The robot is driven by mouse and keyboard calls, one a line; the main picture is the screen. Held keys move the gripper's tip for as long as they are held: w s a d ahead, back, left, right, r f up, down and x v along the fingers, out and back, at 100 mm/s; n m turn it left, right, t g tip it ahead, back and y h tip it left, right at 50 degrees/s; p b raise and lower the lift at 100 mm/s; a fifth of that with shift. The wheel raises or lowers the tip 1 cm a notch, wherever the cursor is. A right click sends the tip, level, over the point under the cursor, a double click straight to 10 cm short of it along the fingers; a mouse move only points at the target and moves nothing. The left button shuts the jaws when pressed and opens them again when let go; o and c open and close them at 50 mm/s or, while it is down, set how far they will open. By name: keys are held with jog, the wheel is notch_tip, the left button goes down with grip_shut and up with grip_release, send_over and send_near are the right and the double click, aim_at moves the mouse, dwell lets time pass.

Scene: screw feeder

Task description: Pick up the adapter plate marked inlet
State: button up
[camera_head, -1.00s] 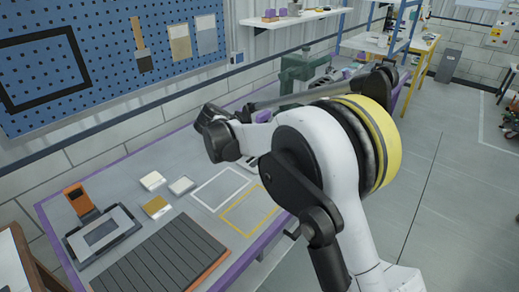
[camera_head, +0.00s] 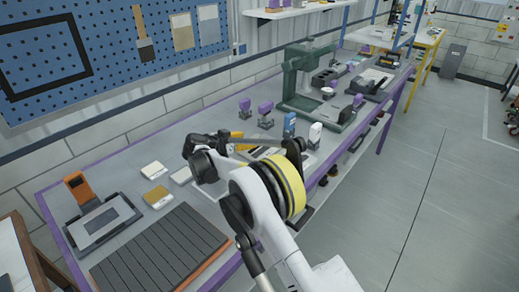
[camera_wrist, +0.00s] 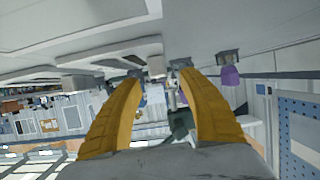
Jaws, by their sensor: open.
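Three small square plates lie on the grey bench in the head view: a white one (camera_head: 153,170), a tan-topped one (camera_head: 156,196) and a pale grey one (camera_head: 181,176) beside my arm. No marking on them can be read, so I cannot tell which is marked inlet. My gripper (camera_head: 246,141) is above the bench, to the right of these plates and apart from them, its yellow fingers pointing right. In the wrist view my gripper (camera_wrist: 158,82) is open with its two curved yellow fingers apart and nothing held between them.
A slatted dark mat (camera_head: 160,250) and a grey fixture with an orange part (camera_head: 78,187) are at the bench's near left. Purple-topped stamps (camera_head: 265,112), blue and white bottles (camera_head: 315,133) and a green press (camera_head: 292,85) stand further back. My arm covers the bench middle.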

aim_at(252, 138)
jog(key=b+x, duration=0.1)
jog(key=x, duration=0.3)
jog(key=shift+d+f, duration=0.1)
jog(key=shift+f, duration=0.05)
grip_shut()
